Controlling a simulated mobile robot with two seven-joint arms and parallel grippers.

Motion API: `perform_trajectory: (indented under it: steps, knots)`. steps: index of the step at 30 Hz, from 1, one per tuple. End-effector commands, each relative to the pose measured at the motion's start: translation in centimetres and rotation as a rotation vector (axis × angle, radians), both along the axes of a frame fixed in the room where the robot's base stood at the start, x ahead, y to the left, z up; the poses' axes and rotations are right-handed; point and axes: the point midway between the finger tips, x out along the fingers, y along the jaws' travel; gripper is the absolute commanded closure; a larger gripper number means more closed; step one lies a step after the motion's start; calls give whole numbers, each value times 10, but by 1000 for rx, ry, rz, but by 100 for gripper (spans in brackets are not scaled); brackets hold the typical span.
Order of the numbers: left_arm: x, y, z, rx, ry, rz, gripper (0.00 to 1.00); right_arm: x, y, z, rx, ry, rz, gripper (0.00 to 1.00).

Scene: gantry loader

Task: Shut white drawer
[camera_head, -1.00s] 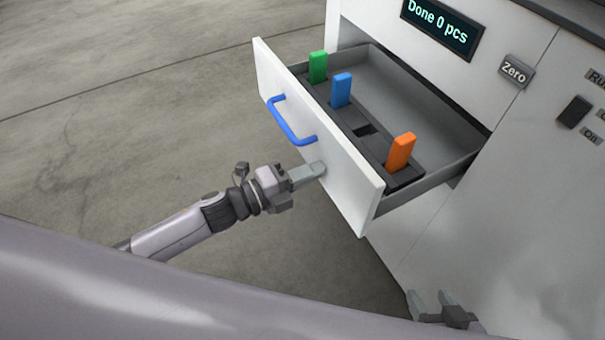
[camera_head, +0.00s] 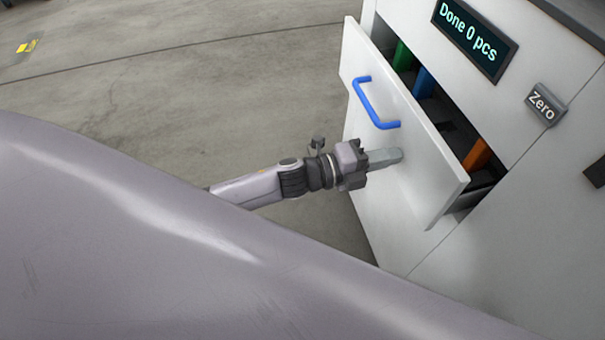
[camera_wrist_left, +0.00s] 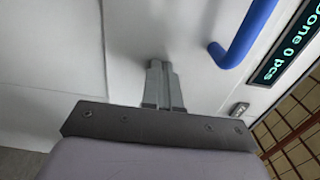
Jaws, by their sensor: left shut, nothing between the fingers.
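The white drawer (camera_head: 408,140) stands partly open, its front a short way out from the white cabinet. Its blue handle (camera_head: 371,104) is on the upper left of the front; the handle also shows in the left wrist view (camera_wrist_left: 243,35). My left gripper (camera_head: 398,155) is shut and empty, its fingertips at the drawer front below the handle. In the left wrist view the shut fingers (camera_wrist_left: 160,68) point at the white front and appear to touch it. Green (camera_head: 402,56), blue (camera_head: 424,82) and orange (camera_head: 477,155) pieces stand inside, partly hidden. My right gripper is not in view.
The cabinet carries a display (camera_head: 474,38) reading "Done 0 pcs" and a grey "Zero" button (camera_head: 545,104), with a dark switch (camera_head: 596,172) at the right edge. Bare concrete floor (camera_head: 200,90) lies left of the drawer.

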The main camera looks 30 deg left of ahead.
Motion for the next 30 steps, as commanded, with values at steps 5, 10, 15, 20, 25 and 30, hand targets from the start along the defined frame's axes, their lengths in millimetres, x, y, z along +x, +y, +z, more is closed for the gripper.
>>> perform_trajectory:
  steps: [5, 10, 15, 20, 25, 30]
  knots:
    - [15, -19, -1, -1, -3, -2, 100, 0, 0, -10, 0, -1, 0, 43]
    - [30, -35, -2, 0, -1, -1, 100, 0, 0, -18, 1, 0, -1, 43]
    - [40, -48, -1, 0, -1, -1, 100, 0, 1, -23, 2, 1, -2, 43]
    - [45, -54, -1, 1, -1, -1, 100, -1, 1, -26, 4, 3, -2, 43]
    - [48, -57, 0, 0, 0, 1, 100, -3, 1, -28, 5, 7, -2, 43]
    - [49, -57, 1, 0, -1, 3, 100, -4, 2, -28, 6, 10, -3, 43]
